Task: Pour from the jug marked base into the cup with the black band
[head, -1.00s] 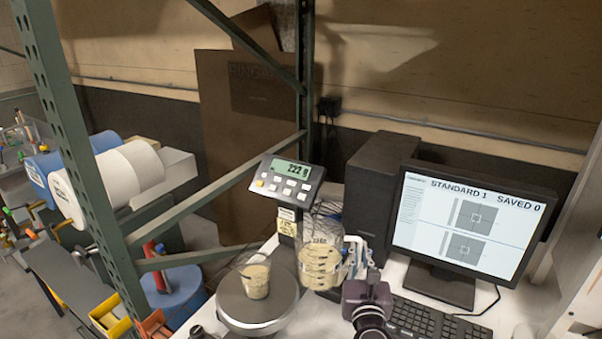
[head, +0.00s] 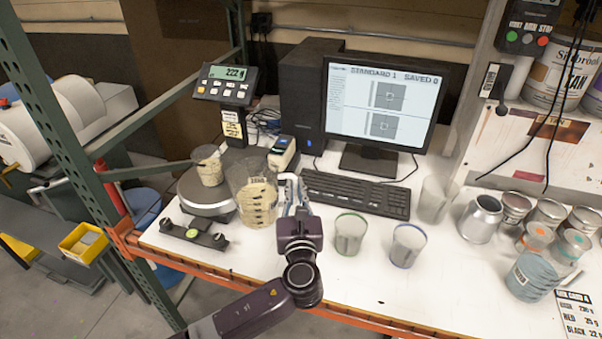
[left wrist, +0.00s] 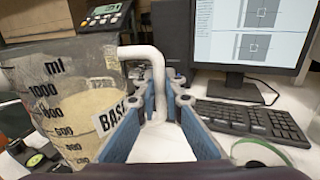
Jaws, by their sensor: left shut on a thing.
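The clear jug (head: 254,203) with black volume marks holds cream liquid; its BASE label shows in the left wrist view (left wrist: 110,118). My left gripper (head: 291,194) is shut on the jug's white handle (left wrist: 157,80), on the jug's right side. The jug looks near upright, in front and to the right of the scale; I cannot tell whether it touches the table. A clear cup (head: 210,170) with cream liquid stands on the scale's round plate (head: 204,203). I cannot make out its band colour. The scale display (head: 228,73) reads about 222. My right gripper is not in view.
A green-banded cup (head: 350,234) and a blue-banded cup (head: 408,246) stand empty to the right. Another clear cup (head: 437,198), a metal can (head: 482,217) and several colorant containers are further right. A keyboard (head: 357,195) and monitor (head: 381,105) stand behind.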

